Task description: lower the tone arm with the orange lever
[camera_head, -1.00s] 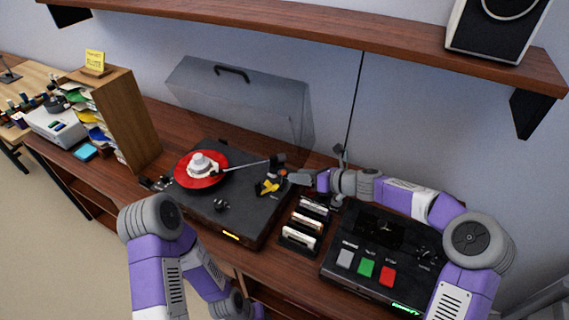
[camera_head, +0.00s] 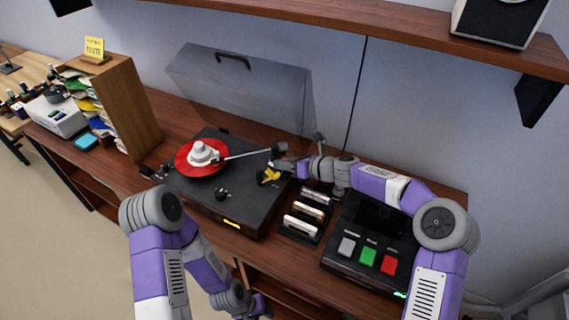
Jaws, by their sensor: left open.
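The black turntable (camera_head: 200,196) has a red record (camera_head: 190,168) with a white centre piece (camera_head: 203,152). The tone arm (camera_head: 245,154) reaches left from its pivot, its head end over the record's right side; I cannot tell whether it touches. My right gripper (camera_head: 282,165) is at the tone arm's base, and its fingers are too small to read. My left gripper (camera_head: 257,303) is low at the bottom, open, away from the turntable.
The clear lid (camera_head: 245,90) stands raised behind the turntable. A wooden shelf (camera_head: 400,22) hangs above. A wooden organizer (camera_head: 135,110) is at left.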

